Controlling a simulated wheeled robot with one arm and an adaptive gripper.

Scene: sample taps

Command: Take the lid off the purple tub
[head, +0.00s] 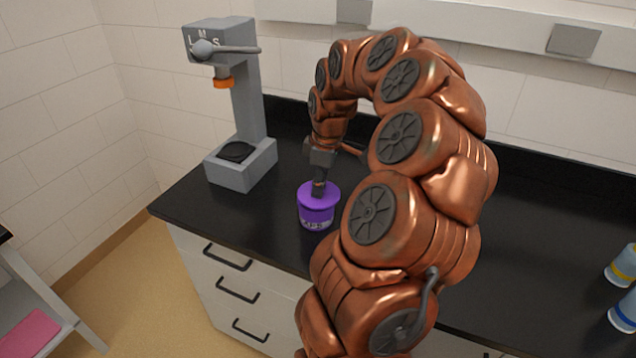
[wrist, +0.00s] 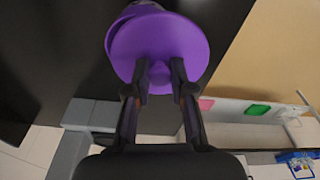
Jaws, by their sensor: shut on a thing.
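The purple tub (head: 317,215) stands on the black counter, with a dark-lettered label on its front. Its purple lid (head: 311,197) shows on top, and in the head view it appears to sit on the tub. My gripper (head: 319,186) reaches down onto the lid from above. In the wrist view my gripper (wrist: 160,82) has a finger on each side of that raised grip and is shut on it. The tub's body is mostly hidden behind the lid there.
A grey dispenser with an orange nozzle (head: 223,84) stands on the counter left of the tub. Bottles (head: 622,265) stand at the counter's far right. The counter's front edge is close to the tub. A cart with a pink item (head: 28,334) is at lower left.

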